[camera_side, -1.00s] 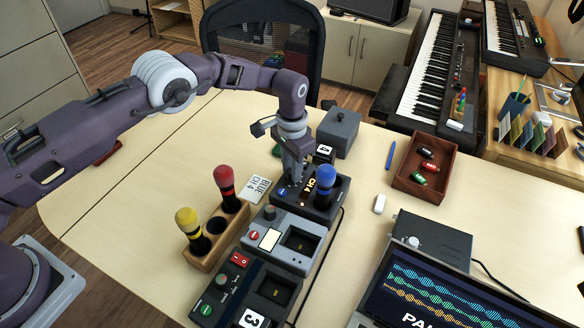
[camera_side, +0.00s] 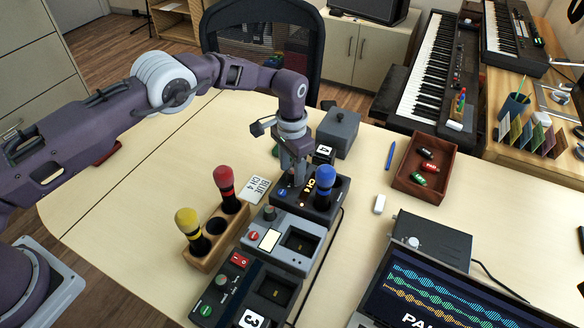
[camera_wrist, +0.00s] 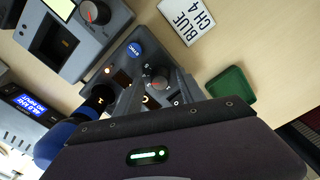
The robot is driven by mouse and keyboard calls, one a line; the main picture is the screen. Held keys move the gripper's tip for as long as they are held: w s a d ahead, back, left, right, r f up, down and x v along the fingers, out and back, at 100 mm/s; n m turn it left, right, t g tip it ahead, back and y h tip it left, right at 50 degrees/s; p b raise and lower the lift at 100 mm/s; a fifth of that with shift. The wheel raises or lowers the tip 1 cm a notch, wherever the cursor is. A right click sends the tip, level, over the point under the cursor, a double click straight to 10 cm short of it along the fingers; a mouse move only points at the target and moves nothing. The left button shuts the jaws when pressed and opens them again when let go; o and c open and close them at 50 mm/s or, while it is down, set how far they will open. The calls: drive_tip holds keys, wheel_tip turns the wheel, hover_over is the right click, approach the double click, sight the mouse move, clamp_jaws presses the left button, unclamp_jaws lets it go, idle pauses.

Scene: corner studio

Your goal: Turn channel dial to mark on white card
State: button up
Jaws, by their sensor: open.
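The white card (camera_side: 259,188) lies flat on the table left of the dark receiver and reads "BLUE CH 4"; it also shows in the wrist view (camera_wrist: 188,21). The dark receiver (camera_side: 322,206) holds the blue microphone (camera_side: 325,180) upright at its right. Its channel dial (camera_wrist: 158,84) shows in the wrist view, a dark knob with a lighter pointer and small white marks around it. My gripper (camera_side: 297,180) is open and low over the receiver, beside or around the dial. Contact with the dial cannot be told. The side view hides the dial behind my gripper.
A grey receiver (camera_side: 270,221) and another dark unit (camera_side: 238,300) stand in front. The red (camera_side: 224,178) and yellow (camera_side: 187,221) microphones stand in a wooden rack (camera_side: 202,258). A grey box (camera_side: 338,131) is behind, a brown tray (camera_side: 445,181) to the right.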

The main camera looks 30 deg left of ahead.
sight(292, 171)
wheel_tip(292, 171, up, 7)
drive_tip(key=shift+r, duration=0.1)
idle(0.4)
drive_tip(key=shift+r, duration=0.2)
drive_tip(key=s+a+r+n+t, duration=0.1)
drive_tip(key=s+a+r, duration=0.15)
drive_tip(key=r, duration=0.55)
drive_tip(key=s+a+r+n+t, duration=0.1)
drive_tip(key=a+r, duration=0.2)
drive_tip(key=r, duration=0.5)
drive_tip(key=s+a+r+n, duration=0.1)
drive_tip(key=s+a+r, duration=0.4)
drive_tip(key=s+r, duration=0.5)
drive_tip(key=s+a+r+n+t, duration=0.1)
drive_tip(key=s+a+r, duration=0.1)
drive_tip(key=s, duration=0.4)
drive_tip(key=s+a+r+n+t, duration=0.1)
drive_tip(key=s+r, duration=0.1)
drive_tip(key=s, duration=0.4)
drive_tip(key=s+a+f+t, duration=0.1)
drive_tip(key=s+f, duration=0.4)
drive_tip(key=s, duration=0.7)
drive_tip(key=shift+s+a+n+t, duration=0.2)
drive_tip(key=shift+a+n+t, duration=0.1)
drive_tip(key=shift+a+n, duration=0.15)
